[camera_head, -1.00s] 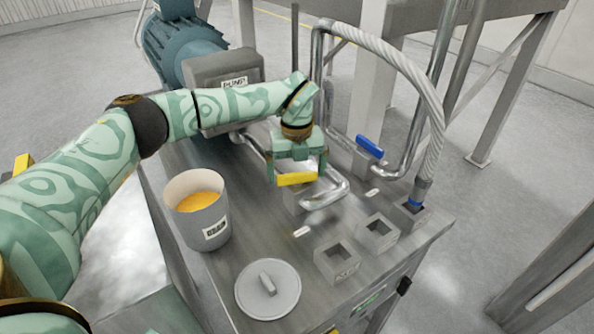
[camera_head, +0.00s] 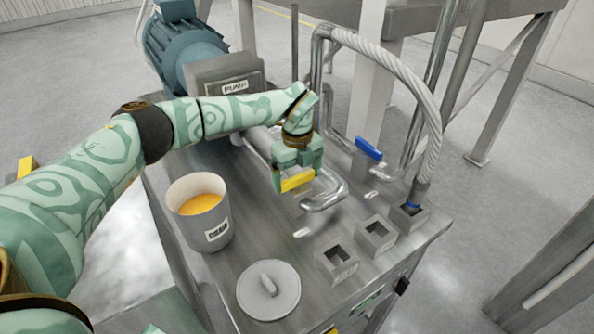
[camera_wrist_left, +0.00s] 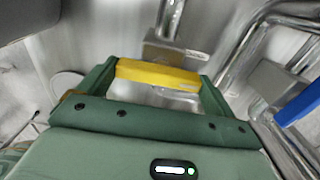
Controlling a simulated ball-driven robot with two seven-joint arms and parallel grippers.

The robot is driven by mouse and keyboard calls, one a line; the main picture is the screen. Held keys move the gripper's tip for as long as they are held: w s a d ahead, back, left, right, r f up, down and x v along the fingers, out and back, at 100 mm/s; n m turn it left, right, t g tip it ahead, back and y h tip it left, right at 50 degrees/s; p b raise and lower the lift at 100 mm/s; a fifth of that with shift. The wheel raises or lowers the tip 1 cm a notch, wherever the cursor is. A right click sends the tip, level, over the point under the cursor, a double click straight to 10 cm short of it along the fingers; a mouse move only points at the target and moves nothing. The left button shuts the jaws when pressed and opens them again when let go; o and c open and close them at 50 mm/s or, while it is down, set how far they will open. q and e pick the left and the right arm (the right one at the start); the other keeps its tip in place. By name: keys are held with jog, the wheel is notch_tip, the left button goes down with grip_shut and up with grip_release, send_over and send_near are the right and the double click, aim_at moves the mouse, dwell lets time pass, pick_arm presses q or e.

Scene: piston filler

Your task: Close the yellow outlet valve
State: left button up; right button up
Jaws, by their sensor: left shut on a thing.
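The yellow outlet valve handle (camera_head: 298,181) sits on its pipe near the middle of the steel machine top. My left gripper (camera_head: 297,177) reaches down from above and is shut on it. In the left wrist view the yellow handle (camera_wrist_left: 158,75) lies across between the two green fingers (camera_wrist_left: 157,82), with a finger at each end. A grey valve block (camera_wrist_left: 172,48) shows just beyond the handle. My right gripper is not in view.
A blue valve handle (camera_head: 369,148) stands to the right, and it also shows in the left wrist view (camera_wrist_left: 298,103). A drain bucket (camera_head: 207,232) with orange contents stands left. A round lid (camera_head: 268,289) and two square sockets (camera_head: 336,262) lie in front. A ribbed hose (camera_head: 432,120) arches behind.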

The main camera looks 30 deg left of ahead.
aim_at(297, 177)
pick_arm(q)
jog(key=o, duration=0.7)
jog(key=shift+r, duration=0.1)
notch_tip(297, 177, up, 16)
jog(key=b, duration=0.1)
dwell(0.5)
